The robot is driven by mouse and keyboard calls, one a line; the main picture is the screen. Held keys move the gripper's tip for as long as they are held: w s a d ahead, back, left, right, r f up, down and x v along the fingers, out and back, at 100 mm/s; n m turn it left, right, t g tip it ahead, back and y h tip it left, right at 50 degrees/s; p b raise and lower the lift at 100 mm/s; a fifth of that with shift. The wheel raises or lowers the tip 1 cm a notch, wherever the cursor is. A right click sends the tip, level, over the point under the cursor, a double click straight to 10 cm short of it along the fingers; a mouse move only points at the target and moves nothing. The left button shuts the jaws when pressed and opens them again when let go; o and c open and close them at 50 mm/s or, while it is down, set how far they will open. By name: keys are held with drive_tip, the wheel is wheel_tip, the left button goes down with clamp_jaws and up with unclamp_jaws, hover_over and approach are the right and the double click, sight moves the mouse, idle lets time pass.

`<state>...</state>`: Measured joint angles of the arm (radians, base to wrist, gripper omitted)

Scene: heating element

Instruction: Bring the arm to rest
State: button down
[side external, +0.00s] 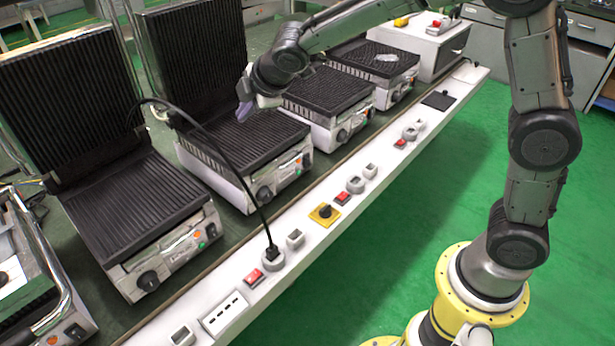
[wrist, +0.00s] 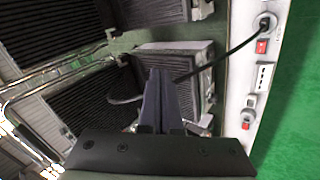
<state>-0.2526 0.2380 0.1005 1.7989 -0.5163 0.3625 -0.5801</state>
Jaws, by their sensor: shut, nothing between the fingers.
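My gripper (side external: 244,110) is shut and empty in the side external view. It hangs above the ribbed lower plate of an open contact grill (side external: 235,135), in front of that grill's raised lid. In the wrist view the shut fingers of my gripper (wrist: 158,75) point toward a grill, with a black cable behind them. My arm reaches in from the right in the side external view. I cannot tell exactly how high the fingertips are above the plate.
Several contact grills, such as the left one (side external: 135,210), stand in a row. A black cable (side external: 235,160) arches from a socket (side external: 272,257) on the white rail (side external: 225,305) toward the left grill. Green floor (side external: 400,240) is clear.

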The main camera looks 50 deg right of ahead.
drive_tip(key=s+d+r+m+h, duration=0.1)
drive_tip(key=s+d+r+m, duration=0.4)
drive_tip(key=s, duration=0.5)
drive_tip(key=s+d+r+m, duration=0.3)
drive_tip(key=s+d+r, duration=0.3)
drive_tip(key=s, duration=0.5)
drive_tip(key=s+a+f+m+g+y, duration=0.1)
drive_tip(key=s+f+m, duration=0.5)
drive_tip(key=s, duration=0.9)
wheel_tip(320, 180, down, 2)
drive_tip(key=shift+a+f+g, duration=0.15)
drive_tip(key=shift+a+g, duration=0.1)
drive_tip(key=shift+g, duration=0.45)
